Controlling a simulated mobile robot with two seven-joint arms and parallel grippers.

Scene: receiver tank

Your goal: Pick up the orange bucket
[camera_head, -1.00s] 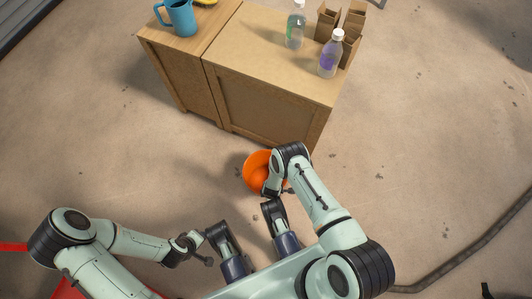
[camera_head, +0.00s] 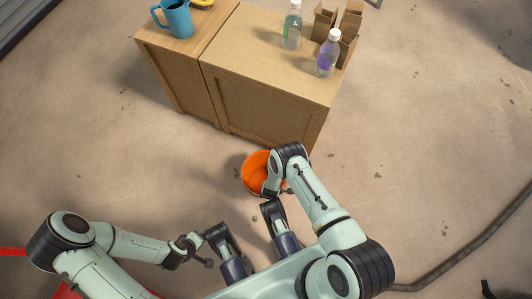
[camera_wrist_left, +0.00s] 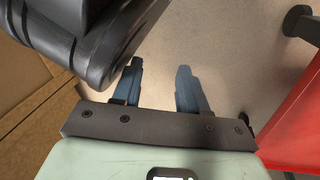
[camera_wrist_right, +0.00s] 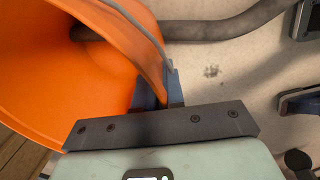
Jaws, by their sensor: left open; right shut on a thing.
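The orange bucket (camera_head: 254,173) is in front of the wooden cabinet in the head view, partly covered by my right arm. Its open inside shows. In the right wrist view the bucket (camera_wrist_right: 55,75) fills the upper left, with a grey wire handle along its rim. My right gripper (camera_wrist_right: 162,88) is shut on the bucket's wall at the rim. I cannot tell whether the bucket touches the floor. My left gripper (camera_wrist_left: 160,82) is open and empty, with bare floor between its fingers. In the head view it is low on the left, away from the bucket.
A wooden cabinet (camera_head: 263,105) stands just beyond the bucket. On it are a blue pitcher (camera_head: 176,18), two bottles (camera_head: 326,55) and brown boxes (camera_head: 350,20). A dark hose (camera_head: 460,243) lies on the floor at right. A red object (camera_wrist_left: 298,120) is beside my left gripper.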

